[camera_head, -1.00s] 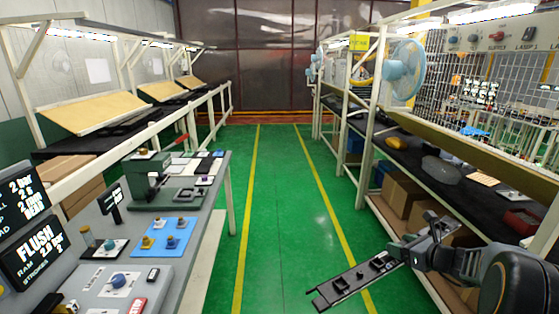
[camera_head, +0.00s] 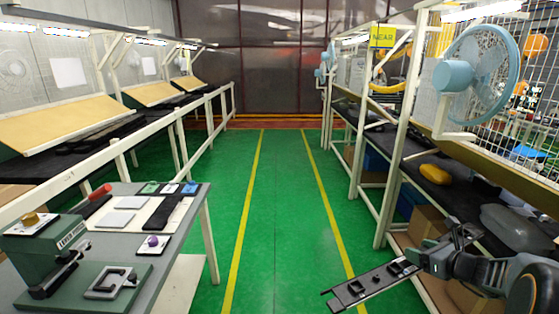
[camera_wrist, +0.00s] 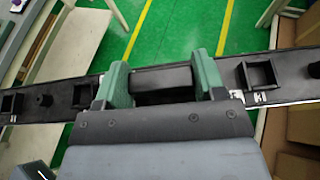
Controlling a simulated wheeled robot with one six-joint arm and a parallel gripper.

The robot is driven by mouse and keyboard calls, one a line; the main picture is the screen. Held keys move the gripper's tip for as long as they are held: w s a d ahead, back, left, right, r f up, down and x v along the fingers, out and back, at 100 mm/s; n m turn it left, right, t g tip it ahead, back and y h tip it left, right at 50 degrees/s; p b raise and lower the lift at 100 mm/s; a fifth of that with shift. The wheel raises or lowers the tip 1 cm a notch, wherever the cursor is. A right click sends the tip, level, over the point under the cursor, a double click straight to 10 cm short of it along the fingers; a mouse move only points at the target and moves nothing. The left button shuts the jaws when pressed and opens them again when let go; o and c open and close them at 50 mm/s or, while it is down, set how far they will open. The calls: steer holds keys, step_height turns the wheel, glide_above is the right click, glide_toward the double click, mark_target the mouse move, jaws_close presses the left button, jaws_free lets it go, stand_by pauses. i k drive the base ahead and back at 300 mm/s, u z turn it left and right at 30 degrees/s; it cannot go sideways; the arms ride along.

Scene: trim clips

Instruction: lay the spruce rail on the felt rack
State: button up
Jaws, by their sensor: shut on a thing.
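My gripper (camera_head: 428,262) is low at the right of the head view, over the aisle's right side. It is shut on a long dark rail (camera_head: 362,287), which slants down to the left and carries several small raised blocks. In the wrist view, the gripper's two green jaws (camera_wrist: 162,82) clasp the middle of the rail (camera_wrist: 236,80), and it sticks out on both sides. I see no label naming the rail as spruce. I cannot tell for sure which surface is the felt rack; dark shelves run along the left (camera_head: 80,143) and right (camera_head: 445,190).
A grey bench (camera_head: 185,243) with a green press (camera_head: 50,250) stands at the near left. White posts and a blue fan (camera_head: 478,70) line the right, with a yellow item (camera_head: 434,174) on the shelf. The green aisle (camera_head: 285,220) between yellow lines is clear.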

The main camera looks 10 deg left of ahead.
mark_target(138, 201)
steer(key=u, duration=0.2)
steer(key=i, duration=1.85)
steer(key=u, duration=1.25)
steer(key=i, duration=1)
steer(key=u, duration=1.7)
steer(key=i, duration=0.8)
steer(key=u, duration=0.35)
